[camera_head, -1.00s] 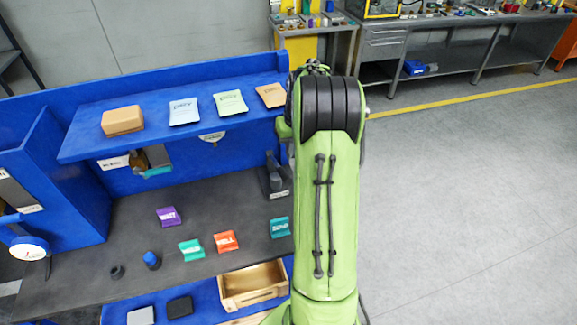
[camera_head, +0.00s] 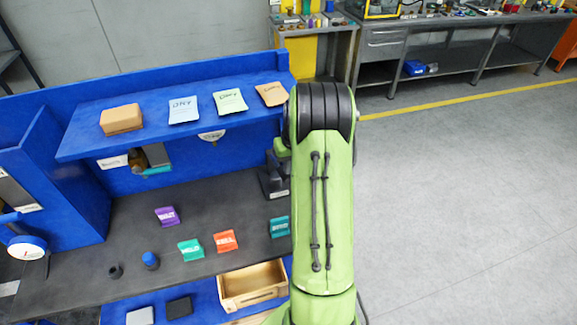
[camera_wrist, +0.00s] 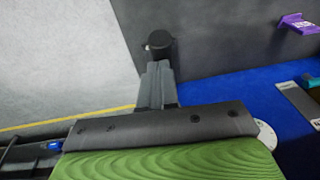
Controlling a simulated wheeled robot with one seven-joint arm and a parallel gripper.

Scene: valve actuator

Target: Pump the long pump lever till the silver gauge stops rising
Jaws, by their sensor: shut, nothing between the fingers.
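A dark device with an upright part (camera_head: 273,178) stands at the right end of the bench, partly behind my arm in the head view. In the wrist view, a round black knob-like end (camera_wrist: 160,41) lies just beyond my gripper (camera_wrist: 157,68). I cannot tell whether it is the long pump lever or whether the fingers touch it. My gripper's grey fingers are together with nothing between them; my arm hides them in the head view. A round white gauge (camera_head: 212,136) hangs under the shelf, its reading too small to tell. Part of a pale disc (camera_wrist: 266,135) shows in the wrist view.
The blue shelf (camera_head: 80,146) holds a brown box and several packets. Purple (camera_head: 167,216), green, orange and teal packets lie on the dark bench (camera_head: 115,285). A wooden crate (camera_head: 252,300) sits at the front. Floor at right is clear.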

